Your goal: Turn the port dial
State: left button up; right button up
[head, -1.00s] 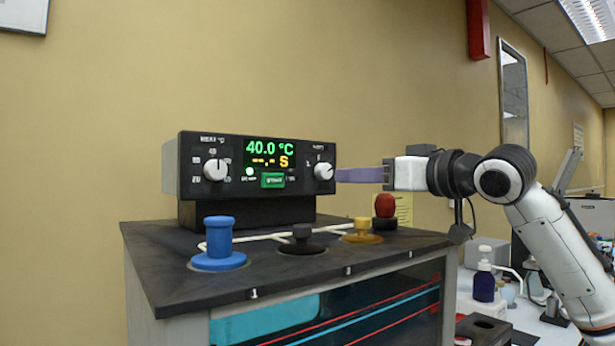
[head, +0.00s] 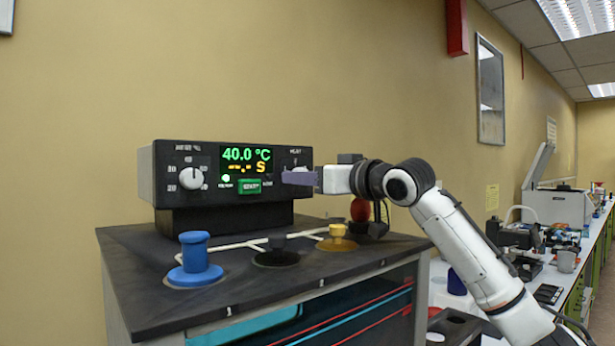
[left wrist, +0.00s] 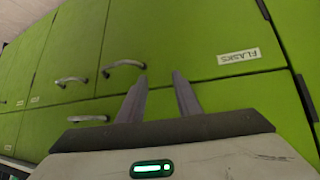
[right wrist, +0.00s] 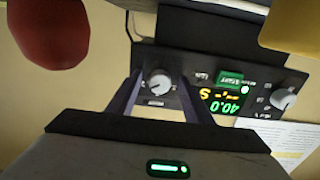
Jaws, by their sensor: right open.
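The black control unit (head: 210,222) stands on the dark bench top and its display reads 40.0 °C. The port dial, a white knob on the right of its front, is hidden behind my right gripper (head: 298,177) in the head view. In the right wrist view the port dial (right wrist: 159,83) lies between the two fingers of my right gripper (right wrist: 155,90). The fingers are open around it; contact with the knob cannot be told. My left gripper (left wrist: 160,80) is open and empty, facing green cabinet doors.
Green cabinets (left wrist: 190,40) fill the left wrist view.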

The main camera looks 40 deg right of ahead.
jog(key=c, duration=1.1)
jog(key=shift+o, duration=0.2)
jog(key=shift+n, duration=0.4)
jog(key=n, duration=2.3)
jog(key=shift+r, duration=0.15)
jog(key=o, duration=1.1)
jog(key=shift+c, duration=0.2)
